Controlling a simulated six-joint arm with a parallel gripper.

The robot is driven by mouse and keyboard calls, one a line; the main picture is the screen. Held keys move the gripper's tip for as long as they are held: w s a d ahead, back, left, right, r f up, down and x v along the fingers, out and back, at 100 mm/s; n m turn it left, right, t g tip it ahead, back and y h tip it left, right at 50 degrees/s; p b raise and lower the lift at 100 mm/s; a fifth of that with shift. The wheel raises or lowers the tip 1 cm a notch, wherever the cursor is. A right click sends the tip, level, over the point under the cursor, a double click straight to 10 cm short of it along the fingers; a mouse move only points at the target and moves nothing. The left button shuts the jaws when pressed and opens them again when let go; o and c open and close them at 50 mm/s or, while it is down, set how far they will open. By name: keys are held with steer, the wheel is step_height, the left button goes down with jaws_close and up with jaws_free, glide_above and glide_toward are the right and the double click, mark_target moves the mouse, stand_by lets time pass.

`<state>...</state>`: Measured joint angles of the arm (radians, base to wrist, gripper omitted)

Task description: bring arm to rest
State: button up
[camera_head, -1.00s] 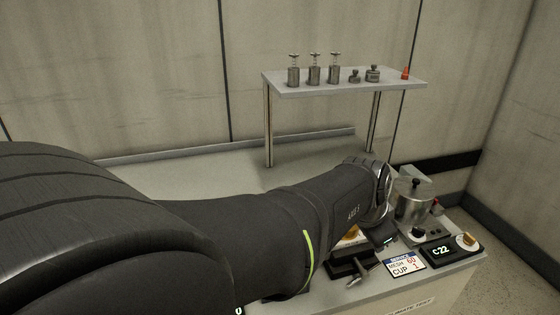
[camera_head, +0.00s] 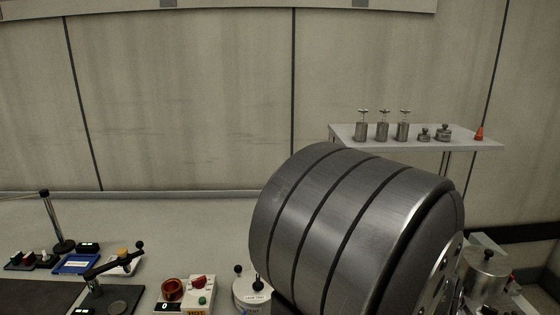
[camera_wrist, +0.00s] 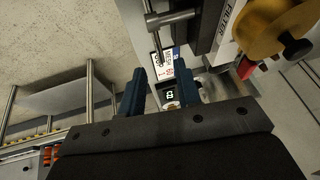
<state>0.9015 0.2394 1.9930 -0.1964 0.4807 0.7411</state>
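My gripper (camera_wrist: 162,84) shows in the wrist view as two blue fingers spread apart, with nothing held between them. Through the gap I see a white label card (camera_wrist: 165,64) and a small display with a lit digit (camera_wrist: 171,95), both beyond the fingertips. In the head view a large grey ribbed link of my arm fills the lower middle and right. It hides part of the bench, and my gripper does not show there.
A shelf (camera_head: 480,145) at right bears several metal weights and a red cone (camera_head: 479,134). A metal pot (camera_head: 486,267) stands at lower right. A control box with a red knob (camera_head: 185,293), a lidded pot (camera_head: 250,290) and a black lever device (camera_head: 110,295) stand along the front.

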steer(key=shift+x, duration=2.55)
steer(key=v, duration=1.8)
steer(key=x, duration=1.8)
steer(key=shift+d+f, duration=0.15)
steer(key=shift+d, duration=0.05)
steer(key=shift+d+f+m+y, duration=0.1)
steer(key=shift+d+f+y, duration=0.1)
steer(key=shift+y, duration=0.5)
steer(key=shift+d+f+m+y, duration=0.1)
steer(key=shift+d+f+y, duration=0.1)
steer(key=shift+y, duration=0.5)
steer(key=shift+d+f+m+y, duration=0.1)
steer(key=shift+d+f+y, duration=0.1)
steer(key=shift+y, duration=0.5)
step_height(320, 180, up, 11)
steer(key=s, duration=0.2)
